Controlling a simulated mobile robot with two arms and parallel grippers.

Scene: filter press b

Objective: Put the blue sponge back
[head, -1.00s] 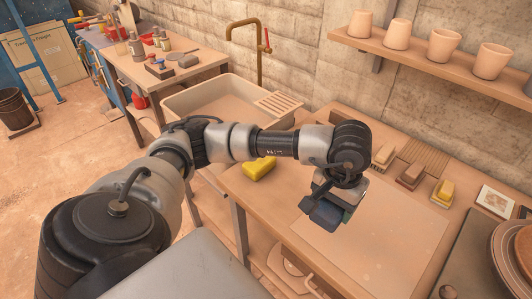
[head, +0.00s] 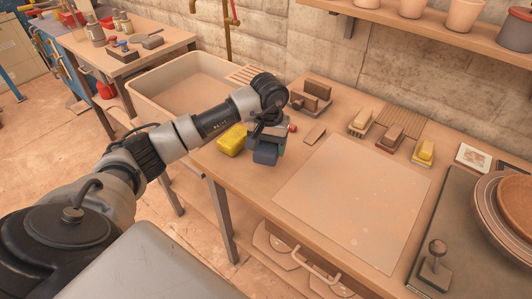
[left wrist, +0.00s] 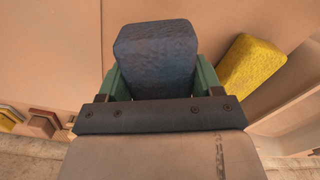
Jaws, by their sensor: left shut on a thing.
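The blue sponge (head: 266,152) is a dark blue block held in my left gripper (head: 272,140). In the left wrist view the sponge (left wrist: 155,58) sits between the green fingers, which are shut on it. It is near the left end of the workbench (head: 222,172), right beside the yellow sponge (head: 232,139). In the left wrist view the yellow sponge (left wrist: 252,66) lies to the right of the blue one, with a small gap. I cannot tell whether the blue sponge touches the bench. My right gripper is not in view.
A sink (head: 170,88) stands left of the bench. A pale board (head: 352,200) lies on the bench, mostly clear. Several brushes or blocks (head: 390,136) sit at the back near the wall. A shelf (head: 440,32) with pots hangs above. Plates (head: 498,225) are at the right.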

